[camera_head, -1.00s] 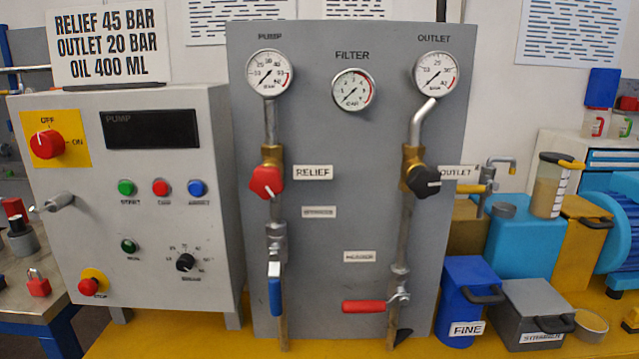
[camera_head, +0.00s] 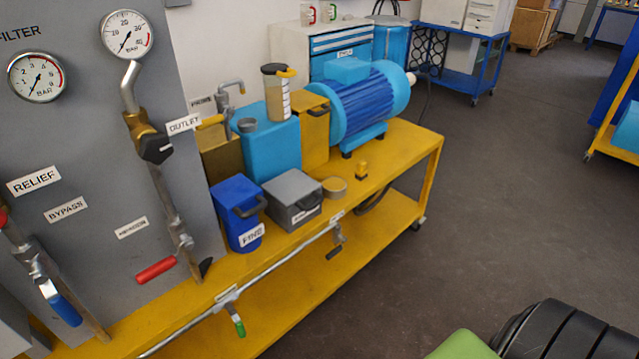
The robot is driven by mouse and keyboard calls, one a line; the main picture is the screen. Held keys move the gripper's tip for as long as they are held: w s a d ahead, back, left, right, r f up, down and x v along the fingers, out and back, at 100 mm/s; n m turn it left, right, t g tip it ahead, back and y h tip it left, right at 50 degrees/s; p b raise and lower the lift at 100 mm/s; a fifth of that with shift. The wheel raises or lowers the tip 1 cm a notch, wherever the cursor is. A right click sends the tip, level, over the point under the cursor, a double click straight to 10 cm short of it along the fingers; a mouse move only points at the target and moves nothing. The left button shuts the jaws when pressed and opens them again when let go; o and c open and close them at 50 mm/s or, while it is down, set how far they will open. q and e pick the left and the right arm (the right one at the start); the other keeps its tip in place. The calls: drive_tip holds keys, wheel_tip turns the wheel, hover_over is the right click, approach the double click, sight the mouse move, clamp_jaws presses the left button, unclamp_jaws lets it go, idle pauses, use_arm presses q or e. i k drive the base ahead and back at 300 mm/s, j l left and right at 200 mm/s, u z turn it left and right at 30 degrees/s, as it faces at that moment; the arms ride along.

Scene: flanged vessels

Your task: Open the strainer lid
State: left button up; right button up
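Neither of my grippers shows in the head view.
The yellow bench (camera_head: 405,150) also carries a light blue tank (camera_head: 271,150), a jug (camera_head: 277,95), a blue motor (camera_head: 372,105) and a small round tin (camera_head: 334,188). A pipe with a green-handled valve (camera_head: 238,325) runs along its front. The dark floor (camera_head: 500,200) to the right is clear.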

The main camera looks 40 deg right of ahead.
sight(289, 188)
drive_tip(key=z, duration=1.05)
